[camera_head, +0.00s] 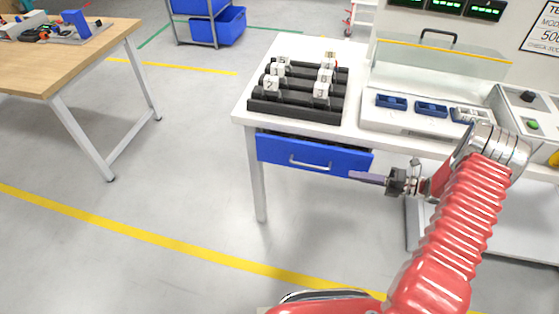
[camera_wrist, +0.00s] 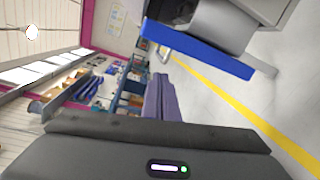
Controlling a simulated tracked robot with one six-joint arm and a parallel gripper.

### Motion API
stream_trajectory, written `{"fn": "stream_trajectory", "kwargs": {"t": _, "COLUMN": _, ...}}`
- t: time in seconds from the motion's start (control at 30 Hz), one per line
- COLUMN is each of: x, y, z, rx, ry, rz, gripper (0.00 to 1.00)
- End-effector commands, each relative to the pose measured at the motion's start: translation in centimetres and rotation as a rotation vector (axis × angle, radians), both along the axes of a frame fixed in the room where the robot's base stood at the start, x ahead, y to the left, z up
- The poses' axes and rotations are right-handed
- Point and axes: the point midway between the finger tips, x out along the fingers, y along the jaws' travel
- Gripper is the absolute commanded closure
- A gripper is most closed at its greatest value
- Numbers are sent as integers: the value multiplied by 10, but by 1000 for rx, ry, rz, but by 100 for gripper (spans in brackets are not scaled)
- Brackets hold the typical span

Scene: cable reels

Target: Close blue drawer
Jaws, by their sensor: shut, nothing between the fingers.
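The blue drawer (camera_head: 300,153) hangs under the white table's front edge, with a silver handle (camera_head: 310,163) on its front. It stands out a little from the table, and a dark gap shows above its front. In the wrist view the drawer's blue front (camera_wrist: 200,50) lies tilted at the top. My gripper (camera_head: 355,176) is shut and empty, pointing left. Its tips appear by the lower right end of the drawer front; I cannot tell whether they touch it. The purple fingers also show together in the wrist view (camera_wrist: 161,95).
The white table (camera_head: 243,115) carries a black rack (camera_head: 295,108) with several white-topped reels and a test station (camera_head: 435,120) at right. A wooden table (camera_head: 60,62) stands at the left. Blue bins (camera_head: 230,25) are at the back. The floor before the drawer is clear.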

Motion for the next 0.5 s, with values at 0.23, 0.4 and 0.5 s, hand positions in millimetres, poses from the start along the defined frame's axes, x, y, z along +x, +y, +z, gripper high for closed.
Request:
{"fn": "stream_trajectory", "kwargs": {"t": 0.23, "x": -7, "y": 29, "z": 46, "rx": -185, "ry": -166, "rz": 157, "gripper": 100}}
{"fn": "stream_trajectory", "kwargs": {"t": 0.4, "x": -17, "y": 50, "z": 77, "rx": -314, "ry": -294, "rz": 280, "gripper": 100}}
{"fn": "stream_trajectory", "kwargs": {"t": 0.5, "x": -24, "y": 61, "z": 95, "rx": -386, "ry": -373, "rz": 355, "gripper": 100}}
